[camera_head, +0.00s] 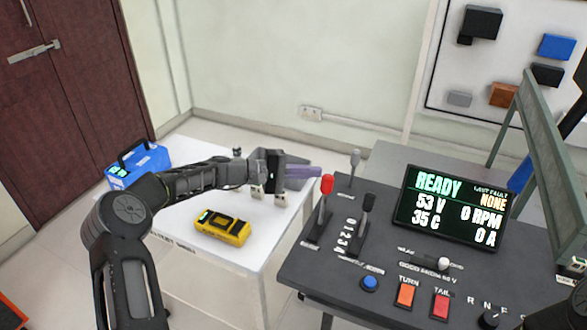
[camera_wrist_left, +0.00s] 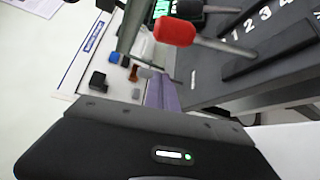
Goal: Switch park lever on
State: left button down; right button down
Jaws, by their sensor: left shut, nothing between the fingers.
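Three levers stand on the left part of the dark console (camera_head: 345,270): one with a red knob (camera_head: 327,186), one with a black knob (camera_head: 368,203), and a smaller grey one (camera_head: 355,159) behind. I cannot read which is the park lever. My left gripper (camera_head: 316,172) is shut and empty, its purple fingers pointing right, just left of and behind the red knob. In the left wrist view the fingers (camera_wrist_left: 160,95) are together below the red knob (camera_wrist_left: 174,31), and a gap shows between them. My right gripper is not in view.
A display (camera_head: 450,207) reads READY. In front are a blue button (camera_head: 370,283), an orange switch (camera_head: 405,294) and a red switch (camera_head: 440,306). A white table (camera_head: 190,254) at left holds a yellow device (camera_head: 223,226) and a blue case (camera_head: 138,165). A green-grey frame (camera_head: 548,150) stands at right.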

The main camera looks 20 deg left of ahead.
aim_at(325, 200)
pick_arm(q)
jog(key=s+d+p, duration=0.1)
jog(key=s+d, duration=0.1)
jog(key=shift+s+d+r+p, duration=0.3)
jog(key=shift+s+r+p, duration=0.05)
jog(key=shift+r+p, duration=0.05)
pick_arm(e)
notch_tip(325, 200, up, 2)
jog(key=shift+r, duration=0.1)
